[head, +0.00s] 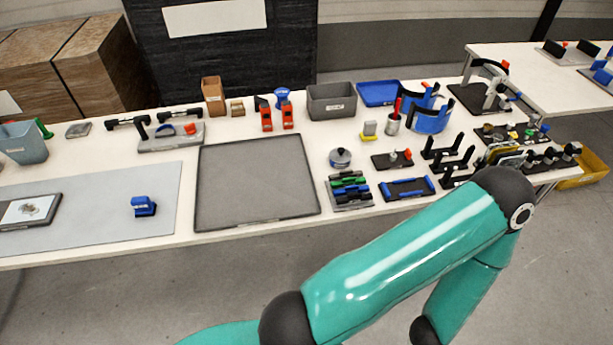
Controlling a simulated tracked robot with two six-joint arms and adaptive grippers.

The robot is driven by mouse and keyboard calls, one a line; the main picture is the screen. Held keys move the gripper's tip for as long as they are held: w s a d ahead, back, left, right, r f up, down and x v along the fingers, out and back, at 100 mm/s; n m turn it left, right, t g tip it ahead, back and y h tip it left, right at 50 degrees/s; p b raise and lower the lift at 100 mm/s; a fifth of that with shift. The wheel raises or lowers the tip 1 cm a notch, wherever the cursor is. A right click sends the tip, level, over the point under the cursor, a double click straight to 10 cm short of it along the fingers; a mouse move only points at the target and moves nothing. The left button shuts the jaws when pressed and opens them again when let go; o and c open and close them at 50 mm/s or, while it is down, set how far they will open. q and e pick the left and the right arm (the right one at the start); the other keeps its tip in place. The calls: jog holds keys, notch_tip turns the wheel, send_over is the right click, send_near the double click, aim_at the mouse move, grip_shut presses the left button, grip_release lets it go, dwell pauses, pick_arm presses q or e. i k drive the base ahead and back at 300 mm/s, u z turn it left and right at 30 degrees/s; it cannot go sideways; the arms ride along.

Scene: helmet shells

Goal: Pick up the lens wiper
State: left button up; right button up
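I cannot tell for certain which thing is the lens wiper. A small grey piece with a yellow base (369,131) stands right of centre, beside a cup of red-handled tools (393,124). Neither of my grippers shows; only a teal arm of mine crosses the lower right, and it hides part of the table's front edge.
A dark grey tray (255,182) lies empty at mid-table. A grey bin (332,101), a blue tray (380,93) and blue curved holders (432,118) stand behind. Black racks (448,158) crowd the right. A yellow bin (583,173) sits past the right end.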

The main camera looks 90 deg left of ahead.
aim_at(143, 206)
jog(key=z, duration=0.4)
jog(key=i, duration=0.4)
jog(key=u, duration=2.2)
jog(key=i, duration=0.2)
jog(key=u, duration=1.65)
jog(key=i, duration=0.2)
jog(key=u, duration=1.35)
jog(key=k, duration=0.35)
jog(key=u, duration=0.6)
jog(key=i, duration=1.45)
jog(key=z, duration=0.55)
